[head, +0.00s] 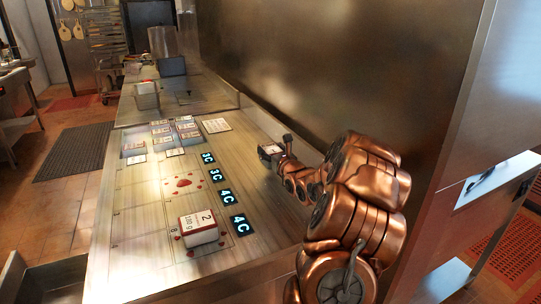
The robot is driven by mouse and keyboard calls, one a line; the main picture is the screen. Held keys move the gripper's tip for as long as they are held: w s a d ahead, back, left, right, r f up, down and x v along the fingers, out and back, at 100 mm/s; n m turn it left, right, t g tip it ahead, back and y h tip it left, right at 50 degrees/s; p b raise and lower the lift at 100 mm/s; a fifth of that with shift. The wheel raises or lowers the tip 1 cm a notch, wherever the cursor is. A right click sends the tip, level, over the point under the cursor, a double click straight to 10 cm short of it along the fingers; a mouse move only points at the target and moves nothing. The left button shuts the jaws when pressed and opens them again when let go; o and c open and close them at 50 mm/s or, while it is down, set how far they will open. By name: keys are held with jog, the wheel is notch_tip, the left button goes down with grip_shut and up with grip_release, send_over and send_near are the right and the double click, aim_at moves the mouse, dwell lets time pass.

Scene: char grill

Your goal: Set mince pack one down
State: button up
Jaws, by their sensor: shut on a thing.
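My gripper (272,151) is at the end of my copper-coloured arm, over the right part of the steel counter (258,195). It is shut on a small pale thing (274,149), probably mince pack one; its label cannot be read and the gripper hides most of it. Whether it touches the counter cannot be told. A white and red pack marked 2 and 120 g (199,229) stands at the front of the counter, apart from my gripper.
Several small packs (187,129) stand grouped farther back. A white card (216,125) lies beside them. Lit displays (226,197) read 3C and 4C. A steel wall (330,75) rises close behind my gripper.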

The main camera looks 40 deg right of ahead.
jog(key=shift+w+d, duration=0.35)
jog(key=shift+w, duration=0.3)
jog(key=shift+f+p, duration=0.7)
jog(key=shift+f, duration=1)
jog(key=shift+f, duration=0.2)
jog(key=o, duration=1.4)
jog(key=shift+r, duration=0.1)
jog(key=shift+s+r, duration=0.1)
jog(key=shift+r, duration=0.05)
jog(key=b+v, duration=0.2)
jog(key=v, duration=1)
jog(key=shift+b, duration=0.4)
